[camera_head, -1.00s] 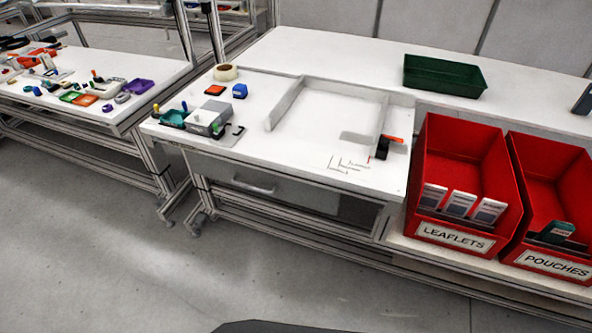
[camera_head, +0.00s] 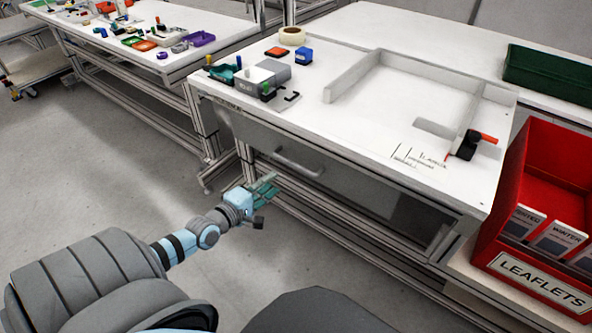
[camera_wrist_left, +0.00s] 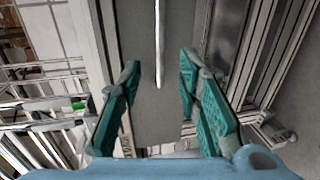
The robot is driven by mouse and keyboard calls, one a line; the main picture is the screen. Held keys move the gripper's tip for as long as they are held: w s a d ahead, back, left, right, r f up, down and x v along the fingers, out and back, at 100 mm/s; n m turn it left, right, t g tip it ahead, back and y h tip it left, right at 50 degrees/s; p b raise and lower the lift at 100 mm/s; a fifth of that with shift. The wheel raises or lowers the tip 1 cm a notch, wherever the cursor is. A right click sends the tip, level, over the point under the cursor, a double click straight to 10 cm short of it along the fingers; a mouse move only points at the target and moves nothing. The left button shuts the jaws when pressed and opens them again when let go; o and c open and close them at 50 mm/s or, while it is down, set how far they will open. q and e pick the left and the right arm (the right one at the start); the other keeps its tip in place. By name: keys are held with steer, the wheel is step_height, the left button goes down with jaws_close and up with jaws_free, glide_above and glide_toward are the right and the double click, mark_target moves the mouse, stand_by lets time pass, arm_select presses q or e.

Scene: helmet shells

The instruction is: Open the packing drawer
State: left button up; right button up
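The packing drawer (camera_head: 338,182) is a grey front under the white workbench, flush with the frame and apparently closed. Its pale bar handle (camera_head: 297,164) runs along the front. In the left wrist view the drawer front (camera_wrist_left: 140,115) fills the middle, and the handle (camera_wrist_left: 158,45) runs vertically down from the top edge. My left gripper (camera_head: 268,187) is below and left of the handle, apart from it. In the left wrist view its teal fingers (camera_wrist_left: 158,70) are spread wide with nothing held, and the handle's end lies between them in the picture. My right gripper is not in view.
The workbench top (camera_head: 300,110) carries a grey box (camera_head: 268,76), a tape roll (camera_head: 292,34) and a low-walled frame. A red LEAFLETS bin (camera_head: 547,195) stands at the right. Open grey floor (camera_head: 110,175) lies at the left, before another bench.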

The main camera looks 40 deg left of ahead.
mark_target(294, 166)
arm_select(q)
steer(key=w+f+b, duration=0.1)
steer(key=w+b, duration=0.1)
steer(key=w, duration=0.2)
steer(key=w+b, duration=0.3)
steer(key=w, duration=0.1)
steer(key=w+f+b, duration=0.1)
steer(key=w+b, duration=0.2)
steer(key=w, duration=0.1)
steer(key=shift+w+a+f, duration=0.2)
steer(key=shift+w+f, duration=0.1)
steer(key=shift+w, duration=0.05)
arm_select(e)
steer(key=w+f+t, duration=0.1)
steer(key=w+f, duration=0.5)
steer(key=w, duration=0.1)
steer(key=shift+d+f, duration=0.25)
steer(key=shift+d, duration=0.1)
arm_select(q)
steer(key=shift+c, duration=0.3)
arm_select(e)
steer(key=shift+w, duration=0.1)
arm_select(q)
jaws_close()
